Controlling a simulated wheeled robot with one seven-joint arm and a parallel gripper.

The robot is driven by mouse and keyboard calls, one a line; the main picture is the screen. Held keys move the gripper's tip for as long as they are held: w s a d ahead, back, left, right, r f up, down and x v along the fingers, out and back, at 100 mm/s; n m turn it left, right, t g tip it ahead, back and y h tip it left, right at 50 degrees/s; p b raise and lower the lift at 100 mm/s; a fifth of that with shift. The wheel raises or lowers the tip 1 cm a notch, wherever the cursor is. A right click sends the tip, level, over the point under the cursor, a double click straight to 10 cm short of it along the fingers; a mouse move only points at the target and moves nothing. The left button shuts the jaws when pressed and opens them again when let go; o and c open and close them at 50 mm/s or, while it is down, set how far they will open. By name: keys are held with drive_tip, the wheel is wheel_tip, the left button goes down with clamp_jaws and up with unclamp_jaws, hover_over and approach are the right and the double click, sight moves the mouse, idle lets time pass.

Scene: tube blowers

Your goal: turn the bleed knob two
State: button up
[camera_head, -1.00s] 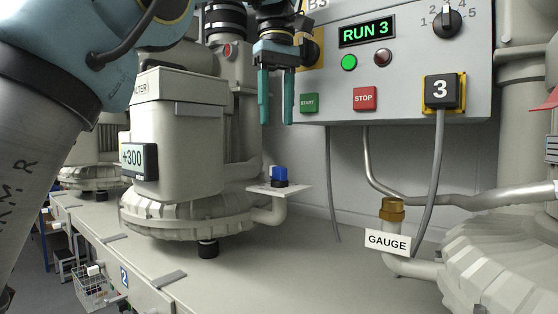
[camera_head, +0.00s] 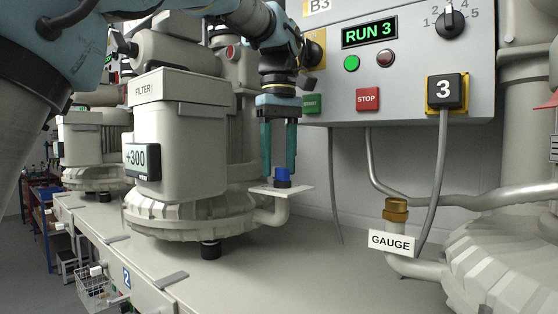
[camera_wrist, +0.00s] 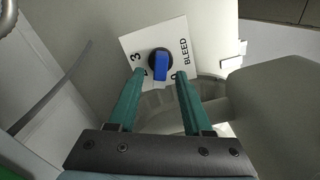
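The bleed knob (camera_head: 283,176) has a blue grip on a dark base. It sits on a small white plate (camera_head: 304,189) at the end of a side pipe on the blower. In the wrist view the knob (camera_wrist: 161,66) lies on the plate marked "BLEED" and "3"; other marks are partly hidden by the fingertips. Its blue bar points roughly up and down in that picture. My gripper (camera_head: 279,172) points down with its green fingers apart, at the knob's height or just above. In the wrist view my gripper (camera_wrist: 160,74) has one fingertip either side of the knob; contact cannot be told.
The blower with the filter box (camera_head: 180,135) marked "+300" stands close left of my gripper. The control panel (camera_head: 430,60) showing "RUN 3" is right and behind, with a stop button (camera_head: 368,99).

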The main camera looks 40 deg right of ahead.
clamp_jaws()
drive_tip(key=shift+m, duration=0.3)
idle(0.4)
drive_tip(key=m+p, duration=0.1)
drive_tip(key=m, duration=0.1)
drive_tip(key=shift+d+r+m+p, duration=0.15)
drive_tip(key=shift+m+p, duration=0.15)
drive_tip(key=shift+p, duration=0.1)
drive_tip(key=m, duration=0.5)
drive_tip(key=shift+s+d+p, duration=0.15)
drive_tip(key=shift+d+p, duration=0.15)
drive_tip(key=shift+p, duration=0.05)
drive_tip(key=m, duration=0.5)
drive_tip(key=shift+s+d, duration=0.1)
drive_tip(key=shift+s, duration=0.15)
drive_tip(key=shift+s+m, duration=0.15)
drive_tip(key=shift+m, duration=0.95)
drive_tip(key=shift+s+m, duration=0.1)
drive_tip(key=shift+m, duration=1)
